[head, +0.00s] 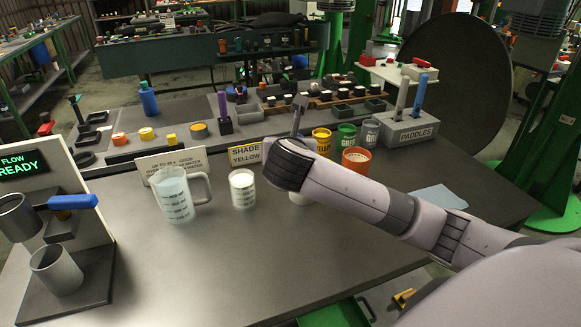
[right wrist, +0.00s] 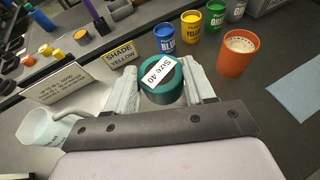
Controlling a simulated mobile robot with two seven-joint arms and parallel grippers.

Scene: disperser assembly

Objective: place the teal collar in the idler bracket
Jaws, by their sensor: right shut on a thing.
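The teal collar (right wrist: 166,94), a round piece with a white "Size 40" label on top, sits between the two pale fingers of my right gripper (right wrist: 163,74) in the right wrist view. The fingers are shut on its sides. In the head view my right forearm and dark wrist reach over the table, and the collar is hidden there. I cannot make out for certain which thing is the idler bracket. My left gripper is in neither view.
A measuring jug (head: 174,195), a white-filled beaker (head: 243,188) and a "SHADE YELLOW" sign (head: 245,155) stand left of my wrist. An orange cup (head: 357,159) and the paddles block (head: 410,130) stand right. A dispenser stand (head: 75,280) occupies the left edge. The front middle table is clear.

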